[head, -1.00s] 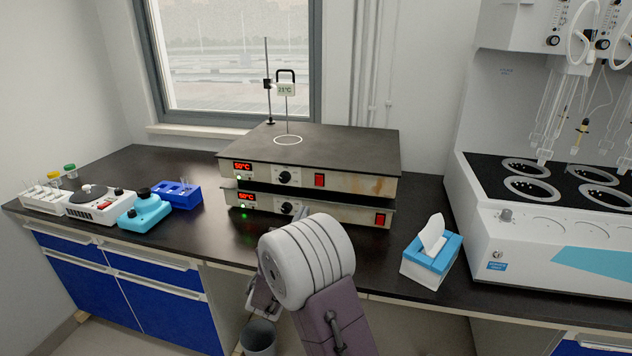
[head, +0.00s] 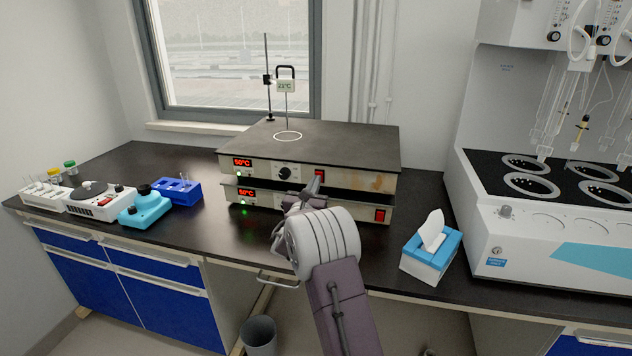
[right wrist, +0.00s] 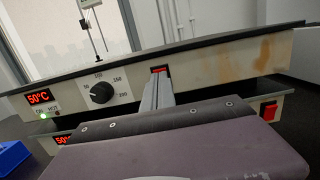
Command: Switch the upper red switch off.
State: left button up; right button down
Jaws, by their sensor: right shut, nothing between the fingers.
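The upper red switch (head: 320,174) is on the front of the upper hot plate (head: 365,182), right of its black knob (head: 285,172). In the right wrist view only a thin top strip of that red switch (right wrist: 159,69) shows above my fingers. My right gripper (head: 315,186) is shut and empty, its tip pointing at the switch and right at or just before it; I cannot tell whether they touch. The right gripper (right wrist: 158,88) hides most of the switch. The upper display (head: 242,162) reads 50°C with a green light lit. My left gripper is not in view.
A lower hot plate (head: 350,208) with its own red switch (head: 380,215) sits directly beneath. A stand with a thermometer (head: 286,87) rises behind. A tissue box (head: 432,256) stands right, a blue tube rack (head: 176,191) left. Bench between is clear.

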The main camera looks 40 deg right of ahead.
jog(key=shift+w+d, duration=0.4)
jog(key=shift+d, duration=0.05)
